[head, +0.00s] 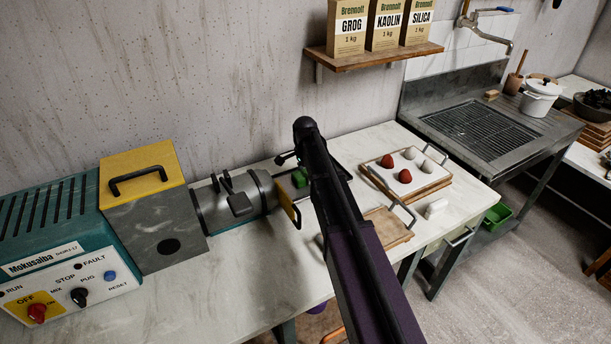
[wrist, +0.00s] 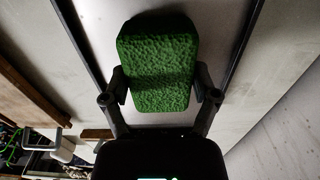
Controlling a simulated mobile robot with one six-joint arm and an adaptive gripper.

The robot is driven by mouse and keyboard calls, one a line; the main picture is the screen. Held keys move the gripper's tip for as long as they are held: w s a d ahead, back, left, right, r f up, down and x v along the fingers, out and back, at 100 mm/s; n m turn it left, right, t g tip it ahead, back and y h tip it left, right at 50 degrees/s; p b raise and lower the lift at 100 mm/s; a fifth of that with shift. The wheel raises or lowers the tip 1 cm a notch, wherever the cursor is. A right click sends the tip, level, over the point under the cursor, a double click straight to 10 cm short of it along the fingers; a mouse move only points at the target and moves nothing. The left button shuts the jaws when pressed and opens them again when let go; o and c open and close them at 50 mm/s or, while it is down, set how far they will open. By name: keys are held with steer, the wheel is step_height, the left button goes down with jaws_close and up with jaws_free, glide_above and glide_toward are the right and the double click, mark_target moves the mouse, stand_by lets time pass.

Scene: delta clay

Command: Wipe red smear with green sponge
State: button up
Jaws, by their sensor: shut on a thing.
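The green sponge (wrist: 158,62) is between the two fingers of my gripper (wrist: 161,88) in the wrist view, and they are shut on its sides. In the head view a small part of the green sponge (head: 299,179) shows just left of my dark arm, by the outlet end of the machine. My arm hides most of the gripper there. A pale grey surface with dark straight edges lies behind the sponge in the wrist view; I cannot tell if the sponge touches it. I see no red smear in either view; the arm or sponge may hide it.
A teal and grey pug mill (head: 150,225) fills the left of the worktable (head: 245,262). Right of my arm are a wooden tray (head: 428,188) with red and white balls, a handled board (head: 390,226) and a white cylinder (head: 436,208). A shelf (head: 372,59) with bags hangs above.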

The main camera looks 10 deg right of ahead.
steer(key=shift+w+a, duration=0.3)
steer(key=shift+w, duration=0.7)
steer(key=shift+w+a, duration=0.3)
steer(key=shift+w, duration=0.65)
steer(key=shift+r, duration=0.1)
step_height(320, 180, up, 6)
steer(key=p, duration=0.6)
step_height(320, 180, up, 3)
steer(key=p, duration=0.3)
